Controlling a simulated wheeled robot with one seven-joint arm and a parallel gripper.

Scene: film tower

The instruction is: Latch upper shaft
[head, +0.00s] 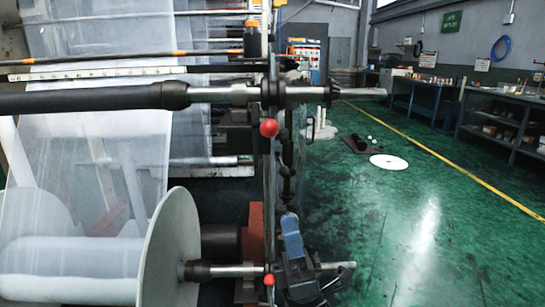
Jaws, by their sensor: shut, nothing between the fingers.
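The upper shaft (90,98) crosses the left half of the head view level, a thick dark bar narrowing to bare metal. It passes the upright side frame of the film tower, and its metal end (362,93) sticks out right beyond a toothed collar (335,89). A red ball knob (269,128) sits just below the shaft at the frame. Whether the latch there is open or closed cannot be told. I cannot make out my gripper in this view.
The lower shaft (235,270) carries a film roll with a pale round flange (172,245); a second red knob (268,280) and a blue-and-black part (292,237) are near it. Green floor (420,230) is open at right, before blue workbenches (425,97). A white disc (389,162) lies there.

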